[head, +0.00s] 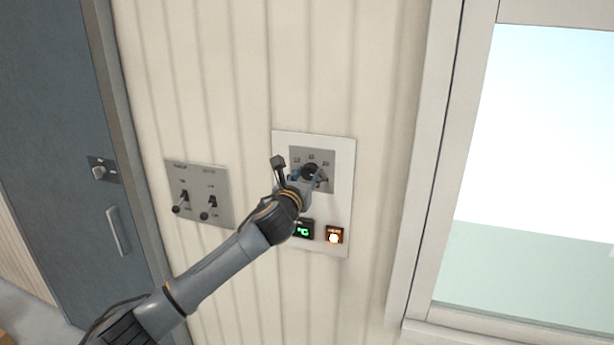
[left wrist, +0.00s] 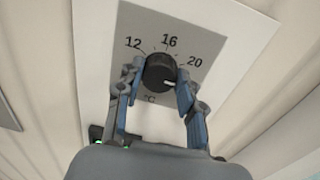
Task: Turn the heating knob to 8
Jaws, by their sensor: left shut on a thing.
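The heating knob (left wrist: 158,78) is round and black, on a grey dial plate (left wrist: 190,28) with the numbers 12, 16 and 20 and a °C mark. Its white pointer mark faces right, a little below the direction of the 20. An 8 is not visible in the left wrist view. My left gripper (left wrist: 160,75) is shut on the knob, one finger at each side. In the head view the knob (head: 311,171) is partly covered by my left gripper (head: 308,175). My right gripper is not in view.
The white wall panel (head: 343,165) also carries a green-lit display (head: 304,230) and a glowing orange button (head: 334,235). A grey switch plate (head: 222,184) with two toggles is to the left. A dark door (head: 50,130) is further left, a window (head: 540,150) right.

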